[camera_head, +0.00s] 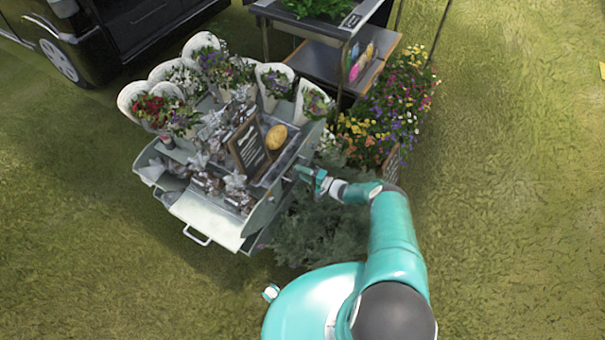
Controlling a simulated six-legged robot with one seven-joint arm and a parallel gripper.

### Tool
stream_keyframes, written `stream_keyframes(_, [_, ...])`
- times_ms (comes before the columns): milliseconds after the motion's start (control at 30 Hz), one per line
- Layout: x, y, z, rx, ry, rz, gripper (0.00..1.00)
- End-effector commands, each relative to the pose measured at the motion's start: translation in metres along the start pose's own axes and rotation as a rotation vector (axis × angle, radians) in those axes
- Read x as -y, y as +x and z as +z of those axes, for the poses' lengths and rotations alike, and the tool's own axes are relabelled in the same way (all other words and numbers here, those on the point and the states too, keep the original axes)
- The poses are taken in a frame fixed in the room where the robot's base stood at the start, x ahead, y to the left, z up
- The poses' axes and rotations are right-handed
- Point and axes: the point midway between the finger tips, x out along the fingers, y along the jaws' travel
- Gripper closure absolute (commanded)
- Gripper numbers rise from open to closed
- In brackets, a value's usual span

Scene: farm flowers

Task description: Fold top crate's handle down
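A grey-white flower cart with stacked crate-like trays stands left of centre. Its upper crate (288,155) holds a yellow oval object (276,137) and has a dark sign in front of it. A handle (197,236) sticks out from the lower front tray. I cannot clearly make out the top crate's handle; my gripper covers part of that right side. My gripper (302,171) reaches in from the right and is at the right end of the upper crate, touching or very near it. Its fingers are too small to tell whether they are open or shut.
Wrapped bouquets (229,75) line the cart's back. Small wrapped bundles (215,135) fill its middle. Bushy grey-green plants (318,230) stand below my arm. A shelf stand (325,65) and colourful flowers (395,110) are behind. Open grass (510,200) lies to the right.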

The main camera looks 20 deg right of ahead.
Motion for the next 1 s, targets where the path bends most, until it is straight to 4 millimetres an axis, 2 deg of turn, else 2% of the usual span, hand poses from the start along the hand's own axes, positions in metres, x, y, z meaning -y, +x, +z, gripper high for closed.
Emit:
stream_keyframes(300, [0.0,-0.004,-0.003,-0.006,-0.002,0.003,0.59])
stream_keyframes(467, [-0.001,-0.018,-0.004,-0.008,-0.001,0.004,0.59])
stream_keyframes(900, [0.0,-0.111,-0.003,-0.008,-0.001,0.002,0.59])
stream_keyframes(1000, [0.0,-0.126,-0.002,-0.006,-0.002,0.003,0.59])
